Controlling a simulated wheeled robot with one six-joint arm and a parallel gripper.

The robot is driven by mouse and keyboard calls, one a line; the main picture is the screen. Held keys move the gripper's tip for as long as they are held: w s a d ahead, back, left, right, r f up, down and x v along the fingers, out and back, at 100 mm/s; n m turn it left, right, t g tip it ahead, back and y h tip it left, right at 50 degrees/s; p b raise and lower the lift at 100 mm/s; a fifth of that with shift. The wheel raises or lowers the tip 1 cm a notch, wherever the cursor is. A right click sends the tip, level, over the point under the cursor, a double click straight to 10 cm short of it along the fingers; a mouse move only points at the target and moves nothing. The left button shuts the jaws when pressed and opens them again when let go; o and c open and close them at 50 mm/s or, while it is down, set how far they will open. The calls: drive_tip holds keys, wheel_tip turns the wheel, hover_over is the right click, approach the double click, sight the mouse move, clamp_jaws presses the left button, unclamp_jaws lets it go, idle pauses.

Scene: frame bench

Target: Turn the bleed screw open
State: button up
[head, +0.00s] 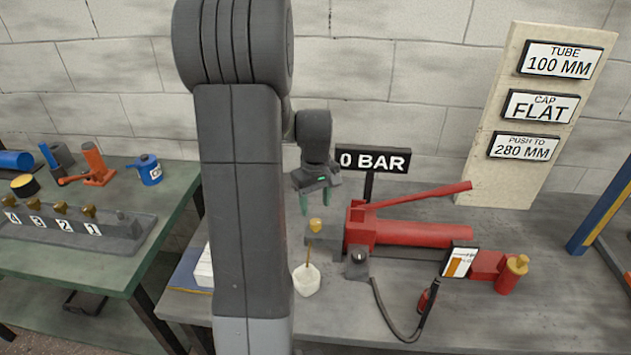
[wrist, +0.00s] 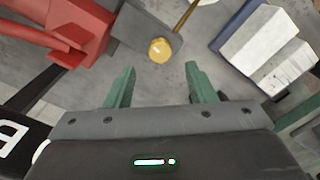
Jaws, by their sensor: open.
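The bleed screw appears to be the small yellow brass knob (head: 316,225) at the left end of the grey block beside the red pump (head: 420,233). My gripper (head: 315,204) is above the knob, pointing down, with its two green fingers apart and nothing between them. In the wrist view, the knob (wrist: 160,50) lies just beyond the open fingertips (wrist: 160,82), roughly centred between them, and nothing touches it. A thin brown tube or rod (head: 308,257) runs below the knob into a white cup (head: 306,283). A sign reading "0 BAR" (head: 372,160) stands behind.
The pump's red lever (head: 420,196) slants up right of my gripper. A black knob (head: 357,260) and hose (head: 385,315) lie in front. A white block (wrist: 265,45) is near the gripper in the wrist view. A sign board (head: 490,170) stands at right.

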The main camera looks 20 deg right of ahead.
sight(316, 221)
wheel_tip(316, 221, up, 8)
drive_tip(key=shift+f, duration=0.1)
idle(0.5)
wheel_tip(316, 221, down, 14)
drive_tip(key=shift+r, duration=0.1)
idle(0.5)
drive_tip(key=shift+r, duration=0.1)
